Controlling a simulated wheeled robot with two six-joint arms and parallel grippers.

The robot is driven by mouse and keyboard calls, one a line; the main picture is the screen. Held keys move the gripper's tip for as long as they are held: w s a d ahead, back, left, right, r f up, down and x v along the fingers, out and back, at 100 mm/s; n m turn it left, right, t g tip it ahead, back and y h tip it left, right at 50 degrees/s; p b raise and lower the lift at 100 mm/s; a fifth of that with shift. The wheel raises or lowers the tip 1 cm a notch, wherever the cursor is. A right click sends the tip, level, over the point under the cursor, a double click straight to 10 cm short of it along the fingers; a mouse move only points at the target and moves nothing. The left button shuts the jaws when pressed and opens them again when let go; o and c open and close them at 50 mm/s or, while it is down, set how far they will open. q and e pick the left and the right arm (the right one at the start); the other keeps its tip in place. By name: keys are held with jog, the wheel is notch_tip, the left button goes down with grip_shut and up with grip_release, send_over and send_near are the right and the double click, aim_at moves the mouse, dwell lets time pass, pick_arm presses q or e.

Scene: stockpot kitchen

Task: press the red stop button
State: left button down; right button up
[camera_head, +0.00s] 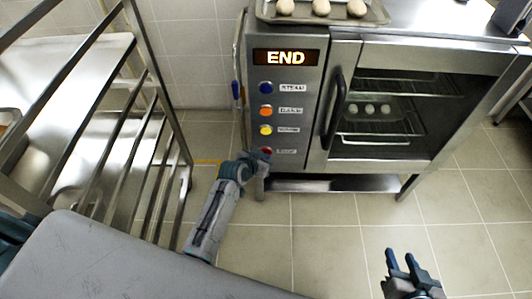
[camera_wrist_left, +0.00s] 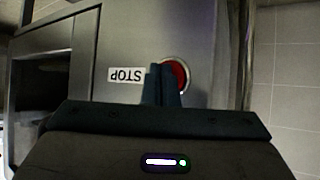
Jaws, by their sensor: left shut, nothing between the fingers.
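The red stop button (camera_wrist_left: 180,75) shows in the left wrist view, beside an upside-down label (camera_wrist_left: 126,75) reading STOP. It sits low on the oven's control panel. In the head view my left gripper (camera_head: 262,156) covers most of that spot. My left gripper's closed fingers (camera_wrist_left: 163,84) overlap the button's left part in the wrist view. I cannot tell whether they touch it. My right gripper (camera_head: 402,262) is at the lower right of the head view, over the floor, with its two fingers apart and empty.
The oven (camera_head: 350,110) has a display (camera_head: 286,57) reading END. Blue (camera_head: 266,87), orange (camera_head: 266,111) and yellow (camera_head: 265,130) buttons sit above the stop button. A door handle (camera_head: 334,108) is to their right. A metal rack (camera_head: 160,110) stands at left. Floor (camera_head: 330,225) is clear in front.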

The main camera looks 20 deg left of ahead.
pick_arm(q)
jog(key=shift+w, duration=0.15)
dwell(0.4)
jog(key=shift+s+d+p, duration=0.2)
jog(key=shift+s+p, duration=0.45)
jog(key=shift+s, duration=0.2)
jog(key=s+p, duration=0.1)
jog(key=s, duration=0.1)
jog(key=s+d+p, duration=0.1)
jog(key=s, duration=0.1)
jog(key=shift+s+d+p, duration=0.2)
jog(key=shift+s+p, duration=0.15)
jog(key=shift+s, duration=0.05)
dwell(0.5)
